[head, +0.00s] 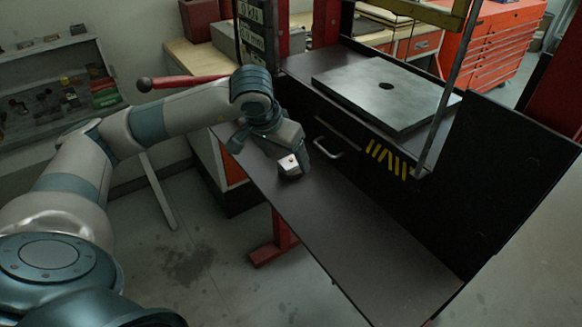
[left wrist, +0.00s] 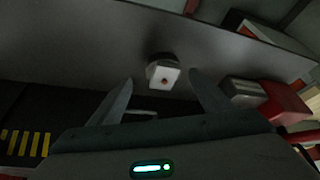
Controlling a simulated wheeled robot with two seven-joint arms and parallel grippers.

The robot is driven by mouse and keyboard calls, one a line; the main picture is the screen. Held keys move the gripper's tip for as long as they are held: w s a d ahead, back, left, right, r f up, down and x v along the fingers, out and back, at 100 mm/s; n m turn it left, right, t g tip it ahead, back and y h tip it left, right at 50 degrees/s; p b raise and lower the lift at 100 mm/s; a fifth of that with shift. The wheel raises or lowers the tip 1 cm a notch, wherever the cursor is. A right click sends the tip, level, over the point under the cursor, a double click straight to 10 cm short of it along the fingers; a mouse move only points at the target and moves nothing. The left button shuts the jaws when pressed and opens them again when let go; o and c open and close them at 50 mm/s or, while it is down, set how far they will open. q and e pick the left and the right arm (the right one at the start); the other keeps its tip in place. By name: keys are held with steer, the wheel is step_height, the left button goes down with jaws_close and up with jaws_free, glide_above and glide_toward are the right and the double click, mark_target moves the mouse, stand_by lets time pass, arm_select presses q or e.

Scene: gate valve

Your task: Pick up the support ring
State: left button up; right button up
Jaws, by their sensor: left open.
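A small pale metal piece with a reddish spot on its face, which I take for the support ring (head: 289,165), sits on the dark lower shelf of the press. Its ring shape is not clear to see. In the left wrist view the support ring (left wrist: 163,74) shows just past and between the two fingertips, with gaps on both sides. My left gripper (head: 272,148) is over the shelf, close to the piece, and partly hides it in the head view. In the left wrist view its fingers (left wrist: 162,90) are apart and empty. My right gripper is not shown.
The dark shelf (head: 370,235) is clear to the right. A drawer front with a handle (head: 328,147) and yellow stripes rises behind it. A red bar (head: 185,82) with a dark ball end passes behind my left arm.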

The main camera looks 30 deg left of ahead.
mark_target(288, 164)
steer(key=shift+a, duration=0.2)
arm_select(q)
steer(key=shift+w+a+f+p, duration=0.1)
steer(key=shift+w+f+p, duration=0.1)
steer(key=shift+f+p, duration=0.3)
steer(key=p+x, duration=0.2)
steer(key=x, duration=0.1)
steer(key=shift+w+a+f, duration=0.2)
steer(key=shift+f, duration=0.05)
steer(key=shift+w+f, duration=0.1)
steer(key=shift+f, duration=0.15)
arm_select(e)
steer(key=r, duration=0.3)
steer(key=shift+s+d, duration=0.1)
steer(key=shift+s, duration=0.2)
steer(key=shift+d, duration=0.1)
